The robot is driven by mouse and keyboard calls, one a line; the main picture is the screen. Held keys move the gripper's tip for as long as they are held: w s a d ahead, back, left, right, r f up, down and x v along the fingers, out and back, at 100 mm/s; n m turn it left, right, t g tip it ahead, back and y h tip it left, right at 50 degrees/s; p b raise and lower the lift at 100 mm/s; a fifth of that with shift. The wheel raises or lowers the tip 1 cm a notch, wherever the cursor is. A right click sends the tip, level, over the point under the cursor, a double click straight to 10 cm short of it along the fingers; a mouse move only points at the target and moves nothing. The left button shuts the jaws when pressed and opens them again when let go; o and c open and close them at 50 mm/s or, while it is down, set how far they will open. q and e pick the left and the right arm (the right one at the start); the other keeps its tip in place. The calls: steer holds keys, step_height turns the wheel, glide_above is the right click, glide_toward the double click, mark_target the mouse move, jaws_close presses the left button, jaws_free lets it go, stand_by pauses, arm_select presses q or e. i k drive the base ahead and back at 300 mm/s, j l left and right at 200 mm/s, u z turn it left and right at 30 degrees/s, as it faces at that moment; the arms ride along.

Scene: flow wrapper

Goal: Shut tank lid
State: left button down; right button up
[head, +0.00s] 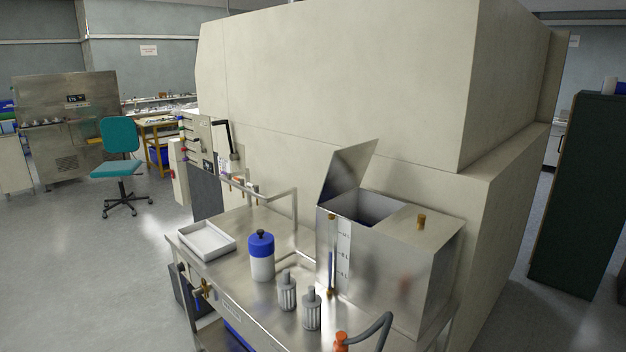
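The steel tank (392,262) stands at the right end of a steel bench in the head view. Its lid (347,172) is open, tilted up at the left part of the tank top. The dark tank opening (365,207) shows beside it. A small brass knob or fitting (421,221) sits on the tank's flat right top. A sight tube (331,255) and a scale run down the front face. Neither of my grippers is in view.
On the steel bench (222,263) stand a white tray (207,240), a blue-topped container (261,257), two grey ribbed cylinders (287,291) and an orange-ended hose (372,333). A large beige machine (350,75) rises behind. Floor (90,270) at left is clear; a teal chair (119,150) stands beyond.

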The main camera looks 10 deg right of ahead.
mark_target(347, 167)
steer(key=i+j+z, duration=0.1)
steer(key=z, duration=0.3)
steer(key=i+j+z, duration=0.1)
steer(key=z, duration=0.3)
steer(key=i+j+z, duration=0.1)
steer(key=j+z, duration=0.3)
steer(key=i+j+z, duration=0.15)
steer(key=j, duration=0.6)
steer(key=i+j+z, duration=0.2)
steer(key=j, duration=0.55)
steer(key=j+z, duration=0.15)
steer(key=j, duration=0.6)
